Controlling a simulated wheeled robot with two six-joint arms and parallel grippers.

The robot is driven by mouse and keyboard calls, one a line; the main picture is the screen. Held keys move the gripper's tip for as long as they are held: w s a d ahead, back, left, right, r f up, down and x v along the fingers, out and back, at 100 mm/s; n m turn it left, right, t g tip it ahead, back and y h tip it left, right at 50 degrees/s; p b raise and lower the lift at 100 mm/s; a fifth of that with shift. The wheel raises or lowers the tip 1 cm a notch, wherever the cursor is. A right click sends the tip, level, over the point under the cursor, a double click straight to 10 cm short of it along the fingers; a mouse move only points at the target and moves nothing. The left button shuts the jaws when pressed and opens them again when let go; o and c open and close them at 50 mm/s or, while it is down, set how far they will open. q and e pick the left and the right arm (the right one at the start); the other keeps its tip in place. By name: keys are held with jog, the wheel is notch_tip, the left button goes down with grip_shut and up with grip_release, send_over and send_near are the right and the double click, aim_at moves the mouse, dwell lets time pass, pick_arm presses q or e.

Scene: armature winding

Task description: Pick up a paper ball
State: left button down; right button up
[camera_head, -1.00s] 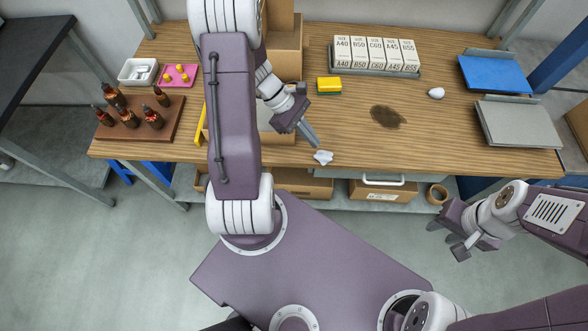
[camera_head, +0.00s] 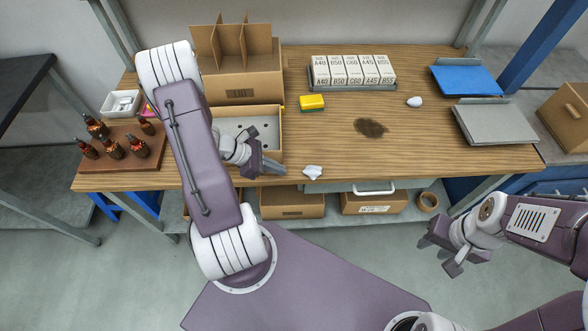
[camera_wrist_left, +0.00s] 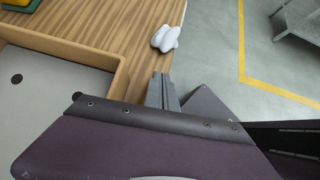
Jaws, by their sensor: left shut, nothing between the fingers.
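A crumpled white paper ball (camera_head: 313,172) lies at the front edge of the wooden table. It also shows near the top of the left wrist view (camera_wrist_left: 165,38), just beyond the fingertips. A second small white rounded lump (camera_head: 414,101) lies further right on the table; I cannot tell if it is paper. My left gripper (camera_head: 282,169) is shut and empty, just left of the paper ball and apart from it. Its closed fingers show in the left wrist view (camera_wrist_left: 162,82). My right gripper (camera_head: 436,256) is open and empty, off the table's front, low at the right.
An open cardboard box with a grey floor (camera_head: 268,112) stands close beside my left gripper. A yellow sponge (camera_head: 312,102), a row of labelled boxes (camera_head: 350,72) and a dark stain (camera_head: 371,127) lie behind. Brown bottles (camera_head: 113,148) stand left. Trays (camera_head: 494,125) are at the right.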

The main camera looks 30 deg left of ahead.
aim_at(294, 175)
pick_arm(q)
jog(key=w+d, duration=0.1)
jog(key=d, duration=0.1)
jog(key=w+d+f, duration=0.1)
jog(key=shift+w+d, duration=0.3)
jog(key=shift+d, duration=0.1)
jog(key=shift+w+d, duration=0.15)
jog(key=shift+w, duration=0.05)
